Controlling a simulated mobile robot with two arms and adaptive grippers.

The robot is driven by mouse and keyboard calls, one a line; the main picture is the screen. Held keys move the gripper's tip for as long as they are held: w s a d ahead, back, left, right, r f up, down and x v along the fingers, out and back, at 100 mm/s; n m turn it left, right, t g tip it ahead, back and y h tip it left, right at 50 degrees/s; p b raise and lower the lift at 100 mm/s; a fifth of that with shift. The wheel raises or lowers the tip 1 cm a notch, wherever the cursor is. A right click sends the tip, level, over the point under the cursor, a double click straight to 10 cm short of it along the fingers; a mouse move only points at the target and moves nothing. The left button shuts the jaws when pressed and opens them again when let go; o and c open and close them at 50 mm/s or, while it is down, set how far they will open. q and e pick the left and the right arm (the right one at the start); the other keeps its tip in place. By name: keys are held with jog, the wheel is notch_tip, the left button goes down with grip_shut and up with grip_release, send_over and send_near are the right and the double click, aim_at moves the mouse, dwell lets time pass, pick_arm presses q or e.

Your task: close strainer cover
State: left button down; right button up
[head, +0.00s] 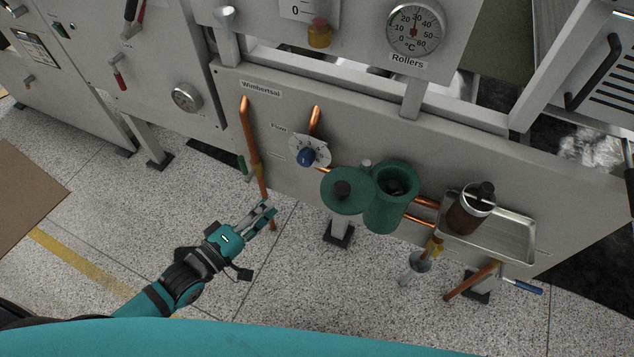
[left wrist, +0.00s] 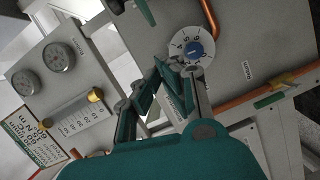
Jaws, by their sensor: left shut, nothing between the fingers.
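The green strainer body (head: 388,208) stands upright at the panel in the head view, its round mouth uncovered with something dark inside. Its round green cover (head: 347,190), with a dark knob, is swung out to the left of the mouth and stays beside the body. My left gripper (head: 268,210) is shut and empty, to the left of the cover and clear of it, close to a copper pipe (head: 252,140). In the left wrist view its fingers point toward a white dial with a blue knob (left wrist: 194,50); the strainer is not seen there. My right gripper is not in view.
The blue-knobbed dial (head: 307,153) sits on the panel above and left of the cover. A metal tray (head: 515,232) with a brown cylindrical part (head: 465,215) is right of the strainer. Copper pipes run behind and below. The speckled floor in front is open.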

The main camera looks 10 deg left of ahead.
pick_arm(q)
jog(key=w+d+r+p, duration=0.1)
jog(key=w+d+r, duration=0.1)
jog(key=w+d, duration=0.4)
jog(key=shift+w+d+n+h+p, duration=0.3)
jog(key=shift+d+h+p, duration=0.1)
jog(key=shift+d, duration=1.85)
jog(key=shift+s+r, duration=0.15)
